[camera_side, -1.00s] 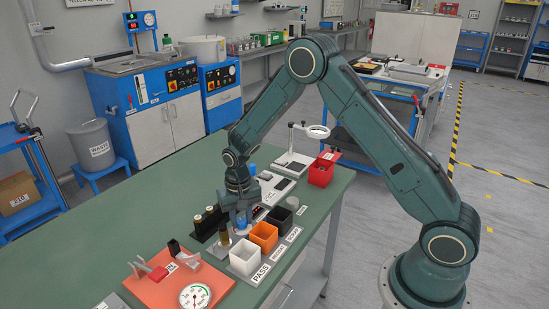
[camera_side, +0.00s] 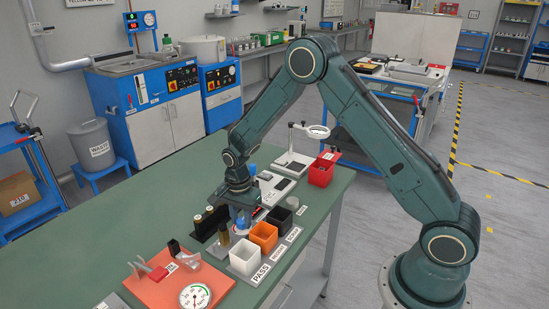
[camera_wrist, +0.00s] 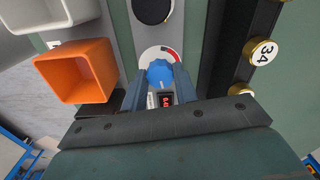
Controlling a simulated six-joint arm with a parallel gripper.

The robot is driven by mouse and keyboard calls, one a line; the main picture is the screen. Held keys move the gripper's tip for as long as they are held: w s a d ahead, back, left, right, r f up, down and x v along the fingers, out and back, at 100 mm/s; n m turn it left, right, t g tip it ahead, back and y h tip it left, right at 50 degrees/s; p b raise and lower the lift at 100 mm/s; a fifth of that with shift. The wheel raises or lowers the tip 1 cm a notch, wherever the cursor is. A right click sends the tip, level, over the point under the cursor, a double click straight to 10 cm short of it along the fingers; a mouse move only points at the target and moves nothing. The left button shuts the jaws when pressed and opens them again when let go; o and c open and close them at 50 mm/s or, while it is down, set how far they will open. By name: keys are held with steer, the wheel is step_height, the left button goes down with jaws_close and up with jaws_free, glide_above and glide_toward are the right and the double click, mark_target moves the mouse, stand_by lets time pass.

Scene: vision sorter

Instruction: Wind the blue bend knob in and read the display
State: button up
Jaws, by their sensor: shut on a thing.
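The blue bend knob (camera_wrist: 160,73) sits on a grey panel with a white and red dial mark around it. My gripper (camera_wrist: 160,82) is shut on it, one finger on each side. In the side view my gripper (camera_side: 241,217) points down at the bench, with a bit of the blue knob (camera_side: 240,224) showing under it. The display (camera_wrist: 166,101) is a small dark window with red digits between my fingers. The digits are too small to read surely, and my gripper partly hides the area around it.
A white bin (camera_side: 236,268), an orange bin (camera_side: 254,246) and a dark grey bin (camera_side: 277,228) stand close beside my gripper. A black rack (camera_wrist: 238,60) with brass-topped pieces is on the other side. An orange plate with a dial gauge (camera_side: 195,296) lies nearer the camera.

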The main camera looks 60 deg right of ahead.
mark_target(241, 220)
steer(key=shift+w+r+m, duration=0.1)
steer(key=shift+m, duration=0.4)
steer(key=o, duration=1)
step_height(241, 220, up, 14)
steer(key=shift+f, duration=0.1)
stand_by(1.0)
